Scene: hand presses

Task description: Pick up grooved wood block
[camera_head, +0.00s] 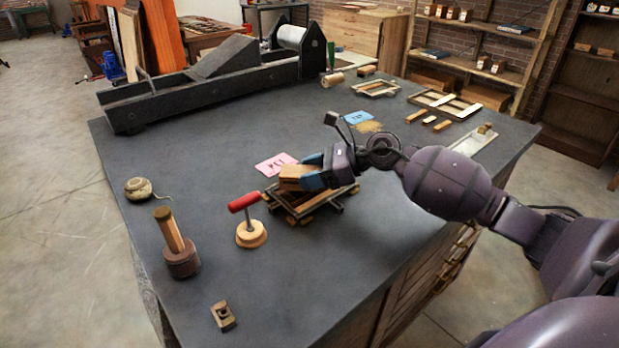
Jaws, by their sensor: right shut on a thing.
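My right gripper (312,178) reaches in from the right over the dark table. It is shut on a wood block (292,177), whose near end shows at the left of the fingers. The block is at or just above a small wooden frame (309,207) with slats; I cannot tell whether they touch. The fingers hide part of the block, and any groove in it is too small to make out. My left gripper is not in view.
A pink card (276,163) lies behind the block. A large press (210,80) fills the back left.

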